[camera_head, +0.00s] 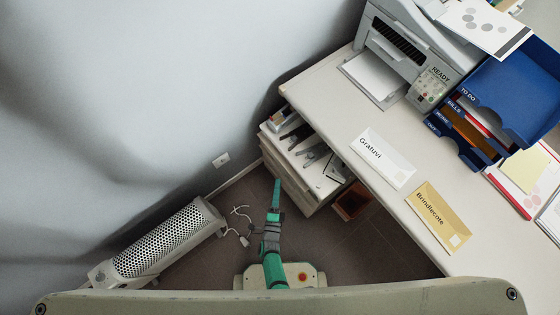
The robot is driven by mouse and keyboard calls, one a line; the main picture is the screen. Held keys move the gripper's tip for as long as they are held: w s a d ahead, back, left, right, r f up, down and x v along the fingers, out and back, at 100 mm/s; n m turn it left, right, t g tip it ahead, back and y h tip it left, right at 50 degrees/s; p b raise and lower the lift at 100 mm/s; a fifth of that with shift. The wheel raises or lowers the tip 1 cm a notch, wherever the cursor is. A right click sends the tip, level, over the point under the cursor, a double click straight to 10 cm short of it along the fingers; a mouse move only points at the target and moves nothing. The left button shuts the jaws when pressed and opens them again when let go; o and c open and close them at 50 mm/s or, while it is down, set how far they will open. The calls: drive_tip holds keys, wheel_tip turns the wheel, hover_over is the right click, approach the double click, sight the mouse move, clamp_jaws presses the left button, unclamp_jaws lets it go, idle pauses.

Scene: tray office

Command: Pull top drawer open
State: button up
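A pale drawer unit (284,177) stands partly under the desk's left end. Long dark and grey items lie on its upper level; I cannot tell whether this is the inside of a pulled-out top drawer or the unit's top. No handle can be made out. My teal and grey arm reaches up from the bottom middle, and its narrow teal end, my gripper (277,187), is just below the unit's lower-left side in the picture. I cannot tell whether it touches the unit. Its fingers are too small to make out.
The desk (325,100) overhangs the unit and carries a printer (412,50), blue trays (515,85) and two envelopes (382,158). A perforated heater-like box (160,240) stands at lower left by the wall. A brown bin (351,201) is under the desk. Some dark floor is clear.

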drive_tip(key=w+d, duration=0.1)
drive_tip(key=w, duration=0.8)
drive_tip(key=shift+d, duration=0.2)
drive_tip(key=shift+w, duration=0.1)
clamp_jaws()
idle(1.0)
